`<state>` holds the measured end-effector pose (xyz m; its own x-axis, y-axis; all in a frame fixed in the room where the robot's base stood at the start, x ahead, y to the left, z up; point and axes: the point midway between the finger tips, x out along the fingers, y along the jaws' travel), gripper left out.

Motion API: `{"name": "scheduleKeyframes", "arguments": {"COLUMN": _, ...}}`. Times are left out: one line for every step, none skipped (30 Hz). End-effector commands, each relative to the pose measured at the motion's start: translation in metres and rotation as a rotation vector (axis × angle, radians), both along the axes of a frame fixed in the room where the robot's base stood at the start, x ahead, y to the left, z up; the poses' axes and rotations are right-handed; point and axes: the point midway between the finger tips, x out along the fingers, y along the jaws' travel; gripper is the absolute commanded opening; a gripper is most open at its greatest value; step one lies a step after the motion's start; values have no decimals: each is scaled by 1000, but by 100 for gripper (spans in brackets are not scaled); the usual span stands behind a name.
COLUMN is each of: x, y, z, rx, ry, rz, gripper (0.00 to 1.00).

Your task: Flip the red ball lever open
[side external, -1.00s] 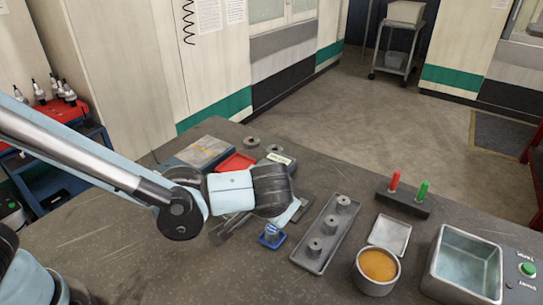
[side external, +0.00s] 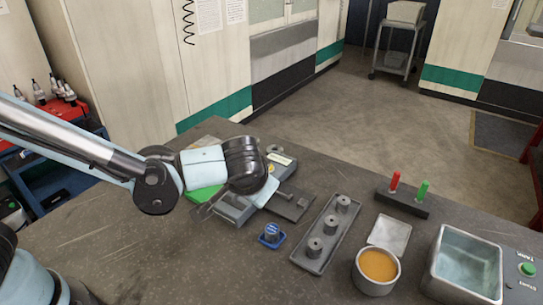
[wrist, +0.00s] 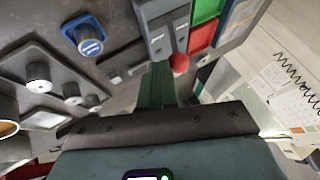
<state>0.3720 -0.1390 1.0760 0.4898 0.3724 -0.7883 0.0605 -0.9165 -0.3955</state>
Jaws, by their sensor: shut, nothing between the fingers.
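The red ball (wrist: 180,62) of the lever shows in the wrist view, just right of my fingertips and beside the end of a grey box (wrist: 159,28). Any gap between ball and fingers is too small to judge. The lever's arm is mostly hidden. My gripper (wrist: 160,68) is shut and empty, its dark green fingers pointing towards the box. The ball cannot be seen there, behind my wrist.
A green tray (wrist: 204,10) and a red tray (wrist: 199,40) lie right of the box in the wrist view. A blue-based knob (side external: 270,234), a long peg tray (side external: 317,258) and a cup of orange material (side external: 378,267) stand to the right. The front bench is clear.

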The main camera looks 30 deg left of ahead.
Motion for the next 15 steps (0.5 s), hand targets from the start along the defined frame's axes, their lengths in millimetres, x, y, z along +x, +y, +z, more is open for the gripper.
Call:
{"name": "scheduleKeyframes", "arguments": {"x": 0, "y": 1, "z": 1, "rx": -8, "ry": 0, "rz": 2, "gripper": 0}}
{"name": "scheduleKeyframes", "arguments": {"x": 0, "y": 2, "z": 1, "rx": -11, "ry": 0, "rz": 1, "gripper": 0}}
{"name": "scheduleKeyframes", "arguments": {"x": 0, "y": 2, "z": 1, "rx": -16, "ry": 0, "rz": 2, "gripper": 0}}
{"name": "scheduleKeyframes", "arguments": {"x": 0, "y": 3, "z": 1, "rx": -20, "ry": 1, "rz": 2, "gripper": 0}}
{"name": "scheduleKeyframes", "arguments": {"x": 0, "y": 3, "z": 1, "rx": -25, "ry": 1, "rz": 2, "gripper": 0}}
{"name": "scheduleKeyframes", "arguments": {"x": 0, "y": 4, "z": 2, "rx": -31, "ry": 1, "rz": 2, "gripper": 0}}
{"name": "scheduleKeyframes", "arguments": {"x": 0, "y": 4, "z": 2, "rx": -35, "ry": 0, "rz": 1, "gripper": 0}}
{"name": "scheduleKeyframes", "arguments": {"x": 0, "y": 5, "z": 3, "rx": -41, "ry": 0, "rz": 1, "gripper": 0}}
{"name": "scheduleKeyframes", "arguments": {"x": 0, "y": 6, "z": 3, "rx": -50, "ry": 0, "rz": 2, "gripper": 0}}
{"name": "scheduleKeyframes", "arguments": {"x": 0, "y": 7, "z": 4, "rx": -59, "ry": 0, "rz": 3, "gripper": 0}}
{"name": "scheduleKeyframes", "arguments": {"x": 0, "y": 8, "z": 4, "rx": -69, "ry": 1, "rz": 3, "gripper": 0}}
{"name": "scheduleKeyframes", "arguments": {"x": 0, "y": 10, "z": 5, "rx": -84, "ry": -1, "rz": 4, "gripper": 0}}
{"name": "scheduleKeyframes", "arguments": {"x": 0, "y": 11, "z": 6, "rx": -98, "ry": 0, "rz": 4, "gripper": 0}}
{"name": "scheduleKeyframes", "arguments": {"x": 0, "y": 13, "z": 7, "rx": -112, "ry": -1, "rz": 5, "gripper": 0}}
{"name": "scheduleKeyframes", "arguments": {"x": 0, "y": 16, "z": 8, "rx": -135, "ry": -1, "rz": 6, "gripper": 0}}
